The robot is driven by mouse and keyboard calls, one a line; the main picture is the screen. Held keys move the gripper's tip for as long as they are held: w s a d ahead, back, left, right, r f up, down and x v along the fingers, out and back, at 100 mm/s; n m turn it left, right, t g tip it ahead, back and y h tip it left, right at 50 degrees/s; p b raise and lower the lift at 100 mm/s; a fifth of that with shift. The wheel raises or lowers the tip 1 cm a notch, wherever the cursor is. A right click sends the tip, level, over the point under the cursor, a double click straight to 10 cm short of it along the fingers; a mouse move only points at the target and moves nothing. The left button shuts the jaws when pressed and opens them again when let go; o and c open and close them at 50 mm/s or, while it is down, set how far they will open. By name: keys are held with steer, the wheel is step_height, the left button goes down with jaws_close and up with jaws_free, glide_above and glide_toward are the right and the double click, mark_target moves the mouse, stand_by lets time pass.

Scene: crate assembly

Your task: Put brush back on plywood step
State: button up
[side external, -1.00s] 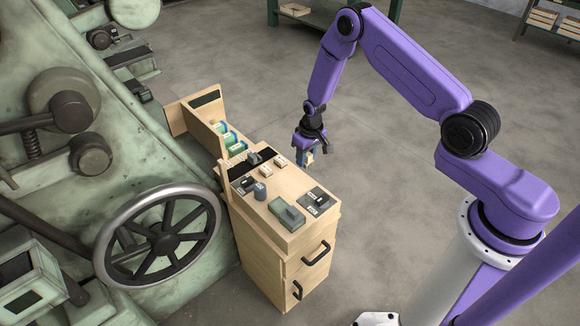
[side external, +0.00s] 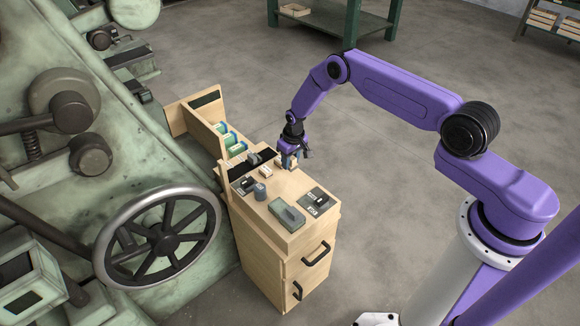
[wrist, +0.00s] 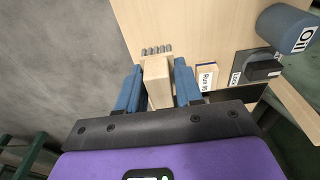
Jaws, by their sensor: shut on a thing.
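The brush (wrist: 157,80) is a pale wooden block with a row of short grey bristles at its far end in the wrist view. My gripper (wrist: 158,88) is shut on it, with a blue finger on either side. In the side view my gripper (side external: 289,162) is at the back right edge of the plywood step (side external: 284,199), the pale wood top of a cabinet. The brush is mostly hidden there by the fingers. I cannot tell whether the brush touches the wood.
A dark blue cylinder marked "Oil" (wrist: 287,28) and a small labelled block (wrist: 206,77) stand on the wood near the brush. A grey-green block (side external: 286,213) and a dark labelled piece (side external: 315,201) lie nearer the front. A handwheel (side external: 160,243) stands left of the cabinet.

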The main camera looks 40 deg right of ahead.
mark_target(293, 158)
steer(key=shift+w+f, duration=0.1)
steer(key=shift+f, duration=1.5)
steer(key=shift+f, duration=0.2)
steer(key=o, duration=1.1)
steer(key=shift+r, duration=0.1)
steer(key=r, duration=0.4)
steer(key=s+r, duration=0.1)
steer(key=r, duration=0.7)
steer(key=shift+s, duration=0.25)
